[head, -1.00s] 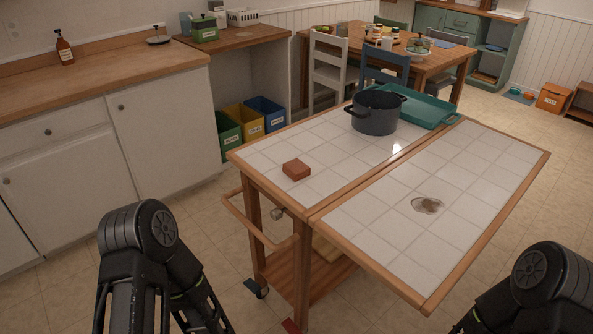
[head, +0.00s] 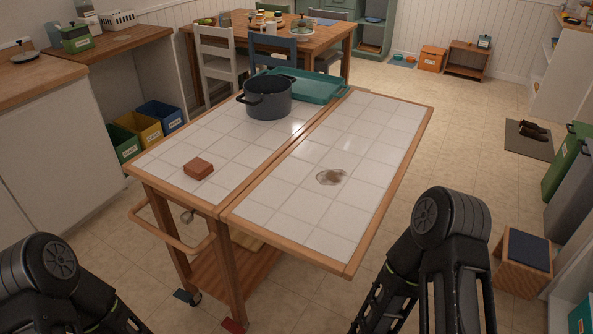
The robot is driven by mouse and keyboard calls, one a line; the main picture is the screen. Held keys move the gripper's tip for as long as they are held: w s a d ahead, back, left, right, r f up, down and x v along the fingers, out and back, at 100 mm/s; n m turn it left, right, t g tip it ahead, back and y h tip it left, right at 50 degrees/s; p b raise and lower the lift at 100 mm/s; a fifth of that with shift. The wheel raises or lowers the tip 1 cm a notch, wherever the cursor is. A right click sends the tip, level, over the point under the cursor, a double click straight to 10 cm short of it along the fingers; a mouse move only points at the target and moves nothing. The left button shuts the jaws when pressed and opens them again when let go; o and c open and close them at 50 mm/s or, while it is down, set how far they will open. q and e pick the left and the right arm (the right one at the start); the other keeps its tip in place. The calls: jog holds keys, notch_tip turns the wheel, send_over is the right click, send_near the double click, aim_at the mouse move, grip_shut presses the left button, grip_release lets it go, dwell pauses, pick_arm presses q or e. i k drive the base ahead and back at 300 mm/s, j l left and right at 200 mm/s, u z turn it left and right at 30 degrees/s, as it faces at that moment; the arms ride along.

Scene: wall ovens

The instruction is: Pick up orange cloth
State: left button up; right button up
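The orange cloth (head: 198,169) appears as a small, folded, reddish-orange block. It lies flat on the white tiled top of the wooden cart (head: 240,207), near the cart's front left corner. Nothing touches it. Black links of my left arm show at the bottom left and of my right arm at the bottom right. Both are nearer to me than the cart and apart from the cloth. Neither gripper's fingers can be seen.
A dark pot (head: 267,99) and a teal tray (head: 305,86) stand at the cart's far end. A brownish wet stain (head: 331,177) marks the tiles right of the cloth. A wooden stool (head: 523,262) stands at the right. The floor right of the cart is open.

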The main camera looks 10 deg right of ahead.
aim_at(198, 168)
jog(key=i+j, duration=0.15)
jog(key=j, duration=0.25)
jog(key=i+j, duration=0.15)
jog(key=j, duration=0.25)
jog(key=i+j, duration=0.1)
jog(key=j, duration=0.3)
jog(key=i+j, duration=0.15)
jog(key=j, duration=0.25)
jog(key=j+z, duration=0.25)
jog(key=z, duration=1.7)
jog(key=j, duration=0.1)
